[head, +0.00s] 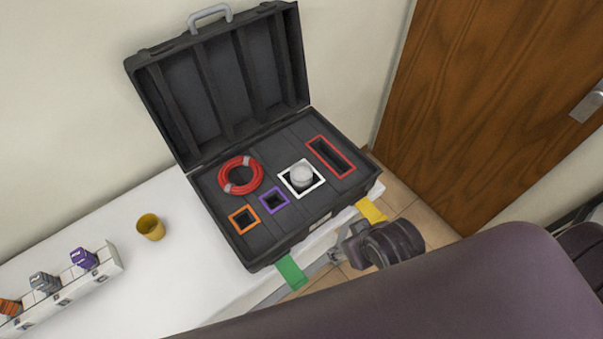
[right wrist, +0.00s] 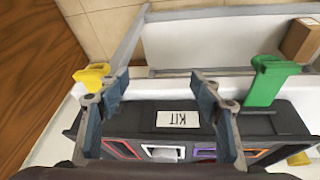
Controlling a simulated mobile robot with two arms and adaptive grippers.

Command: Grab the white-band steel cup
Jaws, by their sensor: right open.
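The steel cup (head: 301,177) is a small light-grey cylinder standing in the white-framed square slot of the open black case (head: 322,205). A white band on it cannot be made out. In the right wrist view the white-framed slot (right wrist: 148,150) shows at the bottom, with the cup only partly visible. My right gripper (head: 337,256) is open and empty, outside the case's front edge, to the lower right of the cup in the head view. Its two fingers (right wrist: 158,84) are spread in front of the case's KIT label. My left gripper is not in view.
The case also has a red ring (head: 241,175) and orange, purple and red slots. Yellow (head: 371,210) and green (head: 292,272) pieces sit at the table edge near my right gripper. A yellow cup (head: 150,227) and a white rack (head: 70,285) stand left. The raised lid (head: 220,80) is behind.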

